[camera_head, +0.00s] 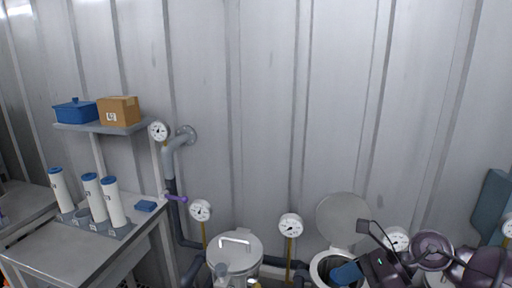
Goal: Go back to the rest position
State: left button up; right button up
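My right arm comes in from the lower right. Its dark gripper (372,258) is beside an open vessel (319,270), whose round lid (343,219) is tipped up. A blue piece (346,273) shows at the vessel's mouth, close to the gripper. I cannot tell whether the gripper touches it, or whether its fingers are open or shut. My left gripper is not in view. A closed vessel with a handled lid (236,251) stands to the left of the open one.
Several white, blue-capped cylinders (97,201) stand in a grey holder on the left table (45,250). A wall shelf (100,127) bears a blue box (76,111) and a cardboard box (119,111). Gauges (291,225) and pipes (170,165) line the wall.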

jog(key=a+f+m+t+y+b, duration=0.25)
jog(key=m+t, duration=0.25)
jog(key=m, duration=0.4)
jog(key=a+f+m+t+y+b, duration=0.1)
jog(key=f+m+t+y, duration=0.3)
jog(key=m, duration=0.4)
jog(key=s+d+f+m+t+h+b, duration=0.1)
jog(key=s+d+f+m+t+h, duration=0.15)
jog(key=f+m+h, duration=0.45)
jog(key=s+d+f+m+t+h+b, duration=0.1)
jog(key=d+f+m+t+h, duration=0.2)
jog(key=m, duration=0.6)
jog(key=s+d+f+m+t+h+b, duration=0.1)
jog(key=s+d+f+m+h, duration=0.1)
jog(key=d+f+m+h, duration=0.4)
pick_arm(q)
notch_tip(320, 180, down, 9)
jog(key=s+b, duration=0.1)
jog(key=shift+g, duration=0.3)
pick_arm(e)
jog(key=s+d+f+m+g+h, duration=0.1)
jog(key=s+f+m+g, duration=0.3)
jog(key=s+f+m, duration=0.6)
jog(key=shift+f+m+g+h, duration=0.3)
jog(key=shift+f+g+h, duration=0.05)
jog(key=shift+f, duration=0.55)
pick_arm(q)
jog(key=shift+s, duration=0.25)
